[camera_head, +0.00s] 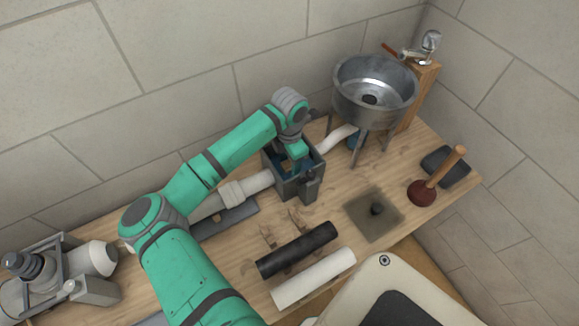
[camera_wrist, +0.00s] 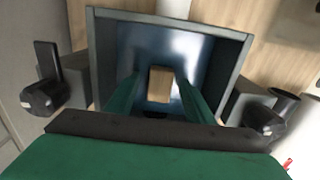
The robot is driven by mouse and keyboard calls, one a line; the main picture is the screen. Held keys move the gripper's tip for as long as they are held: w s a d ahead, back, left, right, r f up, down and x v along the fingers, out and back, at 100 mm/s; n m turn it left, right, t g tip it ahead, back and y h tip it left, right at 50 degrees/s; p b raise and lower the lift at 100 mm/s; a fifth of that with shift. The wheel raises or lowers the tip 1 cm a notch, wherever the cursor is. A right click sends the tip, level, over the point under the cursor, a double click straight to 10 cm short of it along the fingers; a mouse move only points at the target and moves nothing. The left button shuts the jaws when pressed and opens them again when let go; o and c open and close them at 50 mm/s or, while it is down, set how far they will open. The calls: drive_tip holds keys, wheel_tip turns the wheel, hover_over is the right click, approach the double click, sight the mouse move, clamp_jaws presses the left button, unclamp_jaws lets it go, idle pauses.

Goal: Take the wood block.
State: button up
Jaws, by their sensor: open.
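The wood block (camera_wrist: 160,85) is small and tan. In the wrist view it lies inside an open grey box (camera_wrist: 242,48) with dark bluish inner walls. My gripper (camera_wrist: 157,88) reaches down into the box with its two green fingers apart, one on each side of the block. I cannot tell whether either finger touches it. In the head view my gripper (camera_head: 291,163) is at the mouth of the box (camera_head: 290,190), and the block is hidden there.
A white pipe (camera_head: 245,187) meets the box on its left. A metal basin (camera_head: 374,92) on legs stands to the right. A plunger (camera_head: 436,178), a black tube (camera_head: 297,250) and a white tube (camera_head: 313,278) rest on the wooden bench. The box walls closely surround my fingers.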

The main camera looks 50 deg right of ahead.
drive_tip(key=shift+c, duration=0.2)
drive_tip(key=c, duration=1.1)
drive_tip(key=shift+r, duration=0.1)
